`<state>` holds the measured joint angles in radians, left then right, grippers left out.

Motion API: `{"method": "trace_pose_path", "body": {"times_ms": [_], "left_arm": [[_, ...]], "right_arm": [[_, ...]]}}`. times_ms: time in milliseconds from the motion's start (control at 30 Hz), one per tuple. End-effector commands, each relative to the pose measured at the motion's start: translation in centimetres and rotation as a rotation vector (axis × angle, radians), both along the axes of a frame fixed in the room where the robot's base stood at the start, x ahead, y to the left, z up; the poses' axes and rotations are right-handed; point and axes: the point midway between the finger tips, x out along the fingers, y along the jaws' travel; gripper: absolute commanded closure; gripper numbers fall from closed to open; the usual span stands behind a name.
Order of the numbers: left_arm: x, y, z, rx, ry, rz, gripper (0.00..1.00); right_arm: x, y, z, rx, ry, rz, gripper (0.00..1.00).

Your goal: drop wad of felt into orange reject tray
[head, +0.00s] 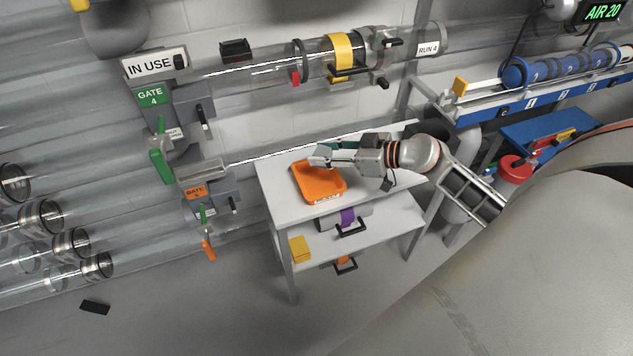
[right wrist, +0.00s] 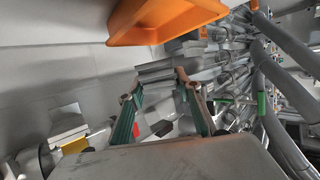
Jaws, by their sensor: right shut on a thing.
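The orange reject tray (head: 325,190) sits on the white top of a small cart, with a white label on its front edge. Its orange side also shows at the top of the right wrist view (right wrist: 150,22). My right gripper (head: 322,153) reaches in from the right over the tray's back edge. It is shut on a light grey wad of felt (head: 319,159), which appears above the tray's back part. In the right wrist view the grey wad (right wrist: 156,73) is at the green fingers' tips, just below the tray in the picture. My left gripper is out of view.
The cart top (head: 275,180) is otherwise mostly clear. A lower shelf (head: 385,218) holds a purple-banded carrier and a yellow block (head: 299,249). Clear tubes with gates (head: 153,97) run behind and left. A rack with a blue carrier (head: 560,70) stands at right.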

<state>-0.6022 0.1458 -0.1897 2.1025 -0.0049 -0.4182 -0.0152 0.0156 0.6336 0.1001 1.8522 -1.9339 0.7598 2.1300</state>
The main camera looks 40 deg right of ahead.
Motion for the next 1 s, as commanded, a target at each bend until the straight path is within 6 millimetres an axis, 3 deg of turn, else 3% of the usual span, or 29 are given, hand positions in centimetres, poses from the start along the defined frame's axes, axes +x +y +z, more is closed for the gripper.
{"method": "trace_pose_path", "body": {"times_ms": [133,167,200,233,667,1000], "left_arm": [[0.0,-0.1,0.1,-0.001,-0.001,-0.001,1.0],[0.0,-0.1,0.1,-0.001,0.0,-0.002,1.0],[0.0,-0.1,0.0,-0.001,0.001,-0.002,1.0],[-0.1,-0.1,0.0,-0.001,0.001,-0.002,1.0],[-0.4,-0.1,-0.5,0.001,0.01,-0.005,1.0],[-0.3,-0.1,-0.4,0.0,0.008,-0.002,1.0]], "right_arm": [[0.0,0.0,0.1,-0.001,-0.002,-0.001,0.81],[0.0,0.0,0.1,-0.001,-0.002,-0.001,0.61],[0.0,0.0,0.1,0.0,-0.001,0.0,0.51],[0.0,0.0,0.1,0.0,-0.001,0.0,0.46],[-0.4,-0.3,0.2,0.0,0.0,-0.001,0.46],[-5.0,-3.1,2.1,-0.001,0.002,-0.001,0.46]]}}
